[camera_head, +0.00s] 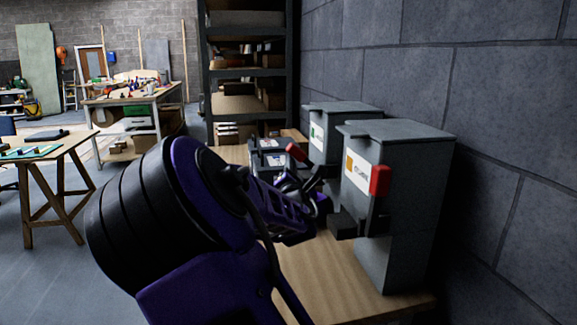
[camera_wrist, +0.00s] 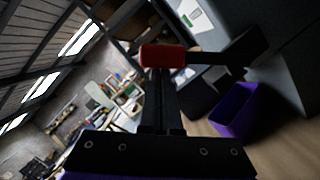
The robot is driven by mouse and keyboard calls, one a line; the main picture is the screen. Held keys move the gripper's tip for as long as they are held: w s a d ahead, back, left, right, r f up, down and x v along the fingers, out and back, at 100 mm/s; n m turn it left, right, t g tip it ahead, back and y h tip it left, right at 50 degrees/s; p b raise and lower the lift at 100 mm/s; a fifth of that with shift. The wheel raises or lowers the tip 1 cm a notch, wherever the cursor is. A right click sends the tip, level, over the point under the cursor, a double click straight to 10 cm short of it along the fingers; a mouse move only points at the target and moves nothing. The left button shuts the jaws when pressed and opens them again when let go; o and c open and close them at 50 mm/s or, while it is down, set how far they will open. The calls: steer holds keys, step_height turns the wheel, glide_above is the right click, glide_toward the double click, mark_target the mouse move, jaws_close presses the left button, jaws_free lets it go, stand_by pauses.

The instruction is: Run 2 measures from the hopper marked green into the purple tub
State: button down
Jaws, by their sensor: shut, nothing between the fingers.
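The green-marked hopper (camera_head: 318,132) is a grey box behind a nearer hopper in the head view. Its green-marked label (camera_wrist: 188,14) shows at the top of the wrist view. Its red lever handle (camera_head: 296,152) shows left of its body, and in the wrist view the handle (camera_wrist: 163,56) lies just beyond my fingertips. My gripper (camera_wrist: 160,80) is shut and empty, its fingers pointing at the handle; I cannot tell whether they touch. The purple tub (camera_wrist: 234,111) sits on the wooden bench, right of my fingers in the wrist view. My arm hides much of this area in the head view.
The nearer grey hopper (camera_head: 398,185) has an orange-marked label and a red lever handle (camera_head: 380,181). Another grey unit (camera_head: 268,147) stands farther back on the bench (camera_head: 325,277). A block wall (camera_head: 510,110) closes the right side. Shelving (camera_head: 248,75) stands behind.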

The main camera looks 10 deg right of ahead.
mark_target(298, 150)
steer(key=d+r+m+p, duration=0.1)
steer(key=m, duration=0.1)
steer(key=d+r+m+h+p, duration=0.1)
steer(key=r, duration=0.1)
steer(key=shift+m+g, duration=0.3)
steer(key=shift+m, duration=0.1)
steer(key=shift+d+r+m+g+p, duration=0.4)
steer(key=shift+d+m, duration=0.3)
steer(key=shift+m, duration=0.25)
steer(key=shift+d+r+m+g+p, duration=0.25)
steer(key=shift+d+r+m, duration=0.35)
steer(key=shift+m, duration=0.35)
steer(key=shift+d+f, duration=0.1)
steer(key=shift+f, duration=0.1)
